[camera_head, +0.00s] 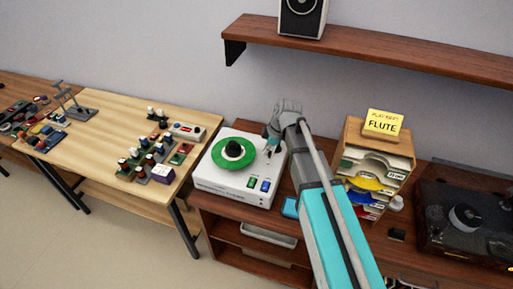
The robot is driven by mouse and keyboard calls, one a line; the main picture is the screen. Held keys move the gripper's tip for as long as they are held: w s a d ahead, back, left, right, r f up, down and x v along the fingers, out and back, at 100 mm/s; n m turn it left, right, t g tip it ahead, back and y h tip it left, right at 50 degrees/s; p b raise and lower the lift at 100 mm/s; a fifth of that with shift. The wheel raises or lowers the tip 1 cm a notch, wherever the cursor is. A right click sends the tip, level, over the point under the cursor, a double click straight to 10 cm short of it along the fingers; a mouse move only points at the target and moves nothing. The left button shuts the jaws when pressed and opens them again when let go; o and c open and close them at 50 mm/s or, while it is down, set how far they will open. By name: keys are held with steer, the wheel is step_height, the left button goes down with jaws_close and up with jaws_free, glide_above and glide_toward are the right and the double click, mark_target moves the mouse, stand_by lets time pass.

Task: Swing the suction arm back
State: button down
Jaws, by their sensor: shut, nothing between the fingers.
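A white machine (218,178) stands on the brown wooden cabinet. A green disc (221,157) with a black knob-like centre (235,149) lies on its top. A green and a blue button sit on its front right corner. My gripper (268,137) is shut and empty at the machine's back right corner, to the right of the disc. It covers that corner, and I cannot make out the suction arm clearly there. I cannot tell whether the gripper touches anything.
A wooden rack (349,138) with coloured sleeves and a yellow "FLUTE" note (383,124) stands right of my arm. A dark turntable (468,222) is at far right. A wooden table (96,150) with small parts is at left. A shelf (380,50) with a speaker (302,17) hangs above.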

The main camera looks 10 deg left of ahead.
steer(key=shift+s+d, duration=0.1)
steer(key=shift+d, duration=0.05)
steer(key=shift+s, duration=0.1)
step_height(320, 180, up, 10)
steer(key=a+p, duration=0.1)
steer(key=p, duration=0.8)
steer(key=shift+f, duration=0.25)
stand_by(0.3)
stand_by(0.7)
